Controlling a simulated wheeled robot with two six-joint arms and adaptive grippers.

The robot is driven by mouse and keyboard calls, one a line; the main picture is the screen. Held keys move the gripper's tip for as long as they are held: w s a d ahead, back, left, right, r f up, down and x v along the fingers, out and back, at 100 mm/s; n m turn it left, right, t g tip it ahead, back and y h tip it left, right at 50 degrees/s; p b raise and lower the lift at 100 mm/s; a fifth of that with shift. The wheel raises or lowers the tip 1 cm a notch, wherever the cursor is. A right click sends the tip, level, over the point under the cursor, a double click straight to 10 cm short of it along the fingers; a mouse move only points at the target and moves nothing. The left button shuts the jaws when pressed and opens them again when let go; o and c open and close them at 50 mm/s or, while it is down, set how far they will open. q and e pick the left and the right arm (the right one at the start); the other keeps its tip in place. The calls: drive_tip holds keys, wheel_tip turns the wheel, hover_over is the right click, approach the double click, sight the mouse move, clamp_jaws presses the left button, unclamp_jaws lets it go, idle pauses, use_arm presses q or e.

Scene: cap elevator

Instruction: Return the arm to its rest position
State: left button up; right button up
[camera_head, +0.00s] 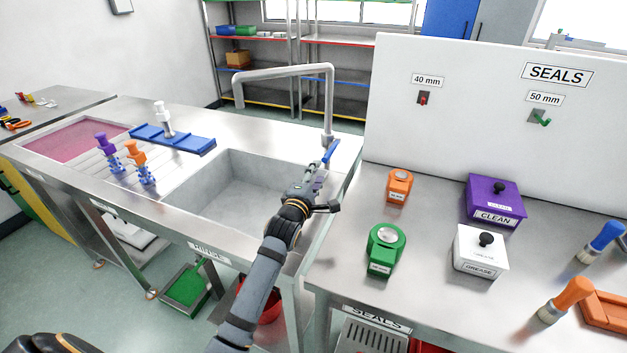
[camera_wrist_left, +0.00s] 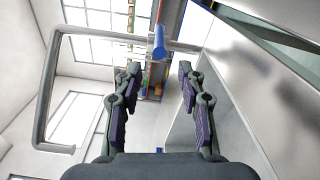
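My left arm reaches over the front right corner of the sink (camera_head: 232,185). Its gripper (camera_head: 318,178) is near the sink's right rim, just in front of the blue tap lever (camera_head: 331,151). In the left wrist view the two fingers of the gripper (camera_wrist_left: 159,80) stand apart with nothing between them. The blue lever (camera_wrist_left: 159,44) shows beyond the fingertips there, apart from them. The grey tap spout (camera_head: 285,72) arches over the sink. My right gripper is not in view.
The right-hand bench holds an orange block (camera_head: 399,186), a green block (camera_head: 384,250), a purple CLEAN box (camera_head: 494,203) and a white GREASE box (camera_head: 480,253). A white SEALS panel (camera_head: 470,125) stands behind. Left of the sink are a blue rack (camera_head: 190,140) and spray-like coloured pieces (camera_head: 138,155).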

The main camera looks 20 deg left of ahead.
use_arm(q)
drive_tip(key=shift+s+d, duration=0.1)
drive_tip(key=shift+s, duration=1.4)
